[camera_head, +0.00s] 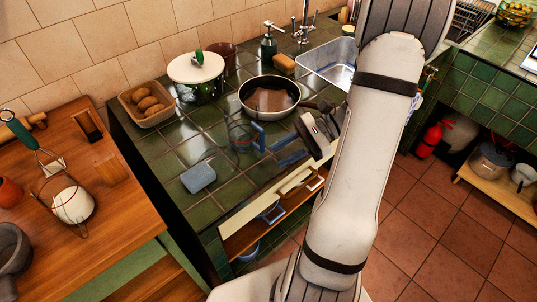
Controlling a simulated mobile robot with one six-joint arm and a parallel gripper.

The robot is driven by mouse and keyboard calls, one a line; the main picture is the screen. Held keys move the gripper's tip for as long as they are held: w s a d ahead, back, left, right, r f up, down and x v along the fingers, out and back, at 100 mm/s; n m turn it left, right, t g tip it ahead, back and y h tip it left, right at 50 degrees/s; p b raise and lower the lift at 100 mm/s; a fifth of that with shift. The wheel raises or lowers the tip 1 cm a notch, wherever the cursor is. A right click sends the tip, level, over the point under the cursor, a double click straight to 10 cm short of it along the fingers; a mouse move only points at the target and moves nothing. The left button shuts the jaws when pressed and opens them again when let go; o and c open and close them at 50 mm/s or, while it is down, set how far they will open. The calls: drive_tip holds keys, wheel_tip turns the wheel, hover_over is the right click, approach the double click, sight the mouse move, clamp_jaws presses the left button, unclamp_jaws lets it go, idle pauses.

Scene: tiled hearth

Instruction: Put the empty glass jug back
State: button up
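The clear glass jug (241,139) stands on the green tiled counter (222,168). It looks empty, with red marks on its side and a blue upright handle on its right. My gripper (279,151) is just right of the jug, low over the counter and pointing left at the handle. Its two bluish fingers are spread apart with nothing visible between them. The fingertips look apart from the handle, though the exact gap is hard to judge. My arm hides the counter on the right.
A frying pan (269,97) sits close behind the jug and gripper. A white-lidded pot (197,78) and a bread basket (146,104) stand at the back left. A light blue block (198,178) lies front left. An open drawer (269,205) juts out below the counter's front edge.

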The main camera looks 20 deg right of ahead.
drive_tip(key=s+a+r+n+t+h, duration=0.2)
drive_tip(key=s+a+r+n+h, duration=0.4)
drive_tip(key=n+h, duration=0.8)
wheel_tip(320, 180, up, 2)
drive_tip(key=shift+s+a+r+n, duration=0.15)
drive_tip(key=shift+s+a+n, duration=0.1)
drive_tip(key=shift+a+n, duration=0.9)
drive_tip(key=p+v, duration=0.3)
drive_tip(key=shift+w+r, duration=0.15)
drive_tip(key=shift+w, duration=0.15)
